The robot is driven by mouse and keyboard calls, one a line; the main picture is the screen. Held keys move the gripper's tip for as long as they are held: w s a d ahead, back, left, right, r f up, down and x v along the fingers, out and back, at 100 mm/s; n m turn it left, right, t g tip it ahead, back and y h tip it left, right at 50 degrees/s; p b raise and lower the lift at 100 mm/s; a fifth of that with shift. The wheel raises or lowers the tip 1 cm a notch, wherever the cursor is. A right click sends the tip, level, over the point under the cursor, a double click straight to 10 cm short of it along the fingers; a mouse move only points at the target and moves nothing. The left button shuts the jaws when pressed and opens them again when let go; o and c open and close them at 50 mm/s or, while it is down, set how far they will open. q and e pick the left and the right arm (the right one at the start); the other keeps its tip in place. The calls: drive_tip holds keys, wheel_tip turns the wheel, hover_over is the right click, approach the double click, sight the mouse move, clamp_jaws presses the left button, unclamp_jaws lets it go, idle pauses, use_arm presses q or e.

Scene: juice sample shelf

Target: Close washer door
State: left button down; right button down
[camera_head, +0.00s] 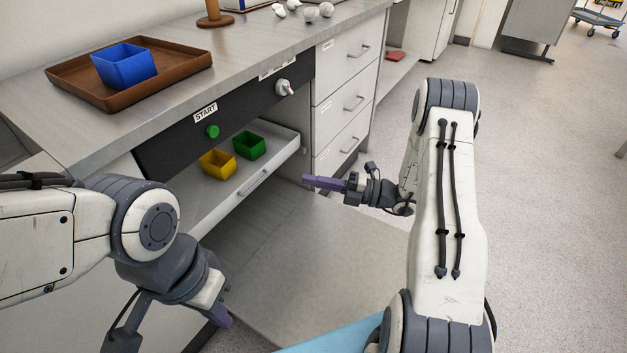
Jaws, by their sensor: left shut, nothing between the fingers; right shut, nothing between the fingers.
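The washer is under the counter, behind a black panel (225,110) with a green START button (212,131) and a knob (284,88). Below the panel, a white tray-like front (272,168) with a bar handle stands out from the opening. I take it to be the washer door, open. A yellow cup (217,163) and a green cup (249,145) stand in it. My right gripper (310,182) is shut and empty, to the right of the handle and apart from it. My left gripper (221,314) is shut and empty, low in front of the counter; the arm partly hides it.
On the counter stands a brown tray (186,58) holding a blue cup (124,66). A drawer unit (345,95) stands right of the washer, its drawers shut. A blue edge (330,338) shows at the bottom. The floor (545,180) on the right is clear.

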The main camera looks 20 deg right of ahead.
idle(0.6)
drive_tip(key=c, duration=0.8)
unclamp_jaws()
drive_tip(key=shift+c, duration=0.2)
drive_tip(key=p+v, duration=0.1)
drive_tip(key=v, duration=0.9)
drive_tip(key=shift+s+d, duration=0.2)
